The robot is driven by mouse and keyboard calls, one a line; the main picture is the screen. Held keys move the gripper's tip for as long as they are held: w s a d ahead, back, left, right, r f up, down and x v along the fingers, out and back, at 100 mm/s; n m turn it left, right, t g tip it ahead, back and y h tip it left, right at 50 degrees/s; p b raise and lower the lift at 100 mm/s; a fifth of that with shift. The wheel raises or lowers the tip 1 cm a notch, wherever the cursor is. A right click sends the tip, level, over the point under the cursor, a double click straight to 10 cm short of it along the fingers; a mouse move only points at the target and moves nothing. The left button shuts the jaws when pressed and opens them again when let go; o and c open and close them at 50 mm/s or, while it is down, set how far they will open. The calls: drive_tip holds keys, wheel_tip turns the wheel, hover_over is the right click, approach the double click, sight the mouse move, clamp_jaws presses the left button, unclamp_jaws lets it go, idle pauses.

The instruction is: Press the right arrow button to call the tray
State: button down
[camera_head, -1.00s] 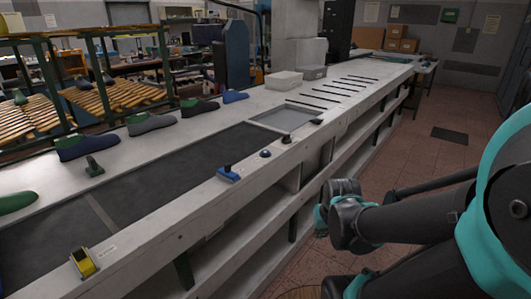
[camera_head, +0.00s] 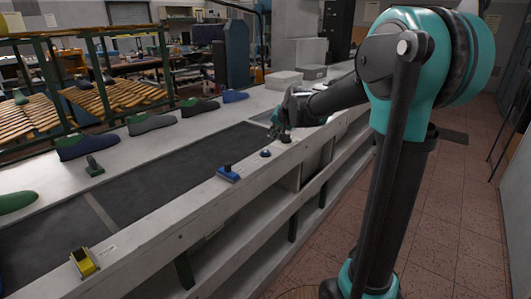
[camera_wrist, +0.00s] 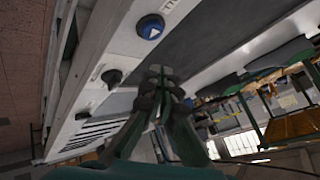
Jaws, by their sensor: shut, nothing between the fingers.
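A round blue button (camera_wrist: 151,27) with a white arrow on it sits on the light bench edge at the top of the wrist view. In the head view it is the small blue dome (camera_head: 265,153) on the front rail. My gripper (camera_wrist: 158,75) is shut and empty. In the wrist view its tips are below the button in the picture, apart from it. In the head view my gripper (camera_head: 275,122) hangs over the bench, beyond the button and to its right. The grey tray at the belt's end is mostly hidden behind my gripper and arm.
A black knob (camera_wrist: 112,77) stands on the rail beside the button, close to my gripper. A blue lever box (camera_head: 229,173) and a yellow device (camera_head: 84,262) sit further left. Several shoe lasts line the far side of the dark belt (camera_head: 170,168).

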sight(267, 152)
drive_tip(key=shift+y, duration=0.3)
drive_tip(key=w, duration=0.1)
drive_tip(key=w+a+r, duration=0.2)
drive_tip(key=w, duration=0.1)
drive_tip(key=shift+a+r, duration=0.1)
drive_tip(key=shift+a, duration=0.05)
drive_tip(key=shift+f, duration=4.4)
drive_tip(key=shift+f, duration=0.2)
drive_tip(key=shift+f, duration=0.2)
